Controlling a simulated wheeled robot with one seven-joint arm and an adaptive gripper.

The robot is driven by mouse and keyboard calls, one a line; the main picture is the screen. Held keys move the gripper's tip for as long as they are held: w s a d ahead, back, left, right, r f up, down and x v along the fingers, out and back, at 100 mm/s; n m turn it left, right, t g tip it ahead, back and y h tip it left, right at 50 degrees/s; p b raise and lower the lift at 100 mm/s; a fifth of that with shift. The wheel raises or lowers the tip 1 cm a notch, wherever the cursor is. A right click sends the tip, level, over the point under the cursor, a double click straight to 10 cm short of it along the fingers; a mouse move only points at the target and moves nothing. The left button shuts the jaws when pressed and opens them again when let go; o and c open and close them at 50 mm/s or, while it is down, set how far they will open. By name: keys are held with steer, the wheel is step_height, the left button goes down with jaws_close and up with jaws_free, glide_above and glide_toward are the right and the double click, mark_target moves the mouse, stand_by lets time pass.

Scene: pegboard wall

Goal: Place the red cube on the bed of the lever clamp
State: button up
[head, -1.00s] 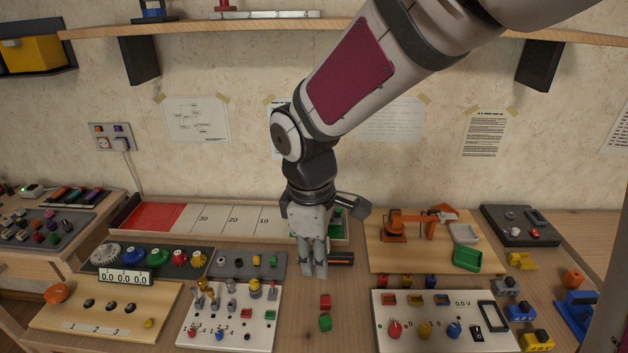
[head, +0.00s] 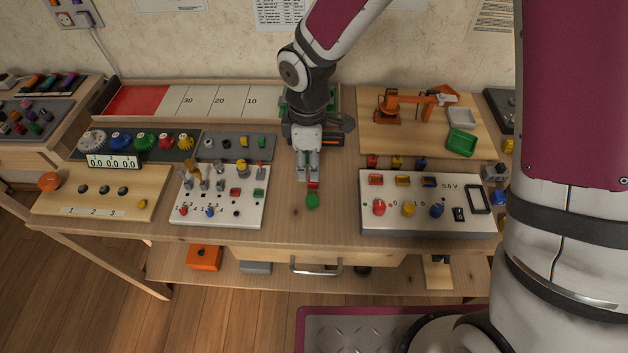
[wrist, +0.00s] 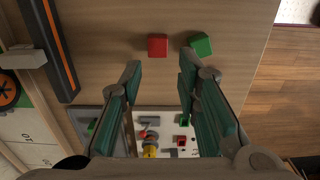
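The red cube (head: 313,185) lies on the workbench, just behind the green block (head: 312,201). In the wrist view the red cube (wrist: 157,45) is beyond my fingertips, roughly in line with the gap between them, with the green block (wrist: 201,44) to its right. My gripper (head: 308,176) points down over the bench, close to the red cube and partly covering it in the head view. In the wrist view its two fingers (wrist: 160,72) are apart with nothing between them. I cannot surely pick out the lever clamp; an orange jointed device (head: 391,105) stands on a wooden board at the right.
A white panel with knobs (head: 230,213) is to the left, and another with switches (head: 400,226) to the right. A black and orange bar (head: 333,140) lies behind my gripper. A green tray (head: 462,142) sits on the wooden board. Bare bench surrounds the two blocks.

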steer(key=shift+w+a+f, duration=0.1)
steer(key=shift+f, duration=2.65)
steer(key=c, duration=0.6)
steer(key=shift+r, duration=0.1)
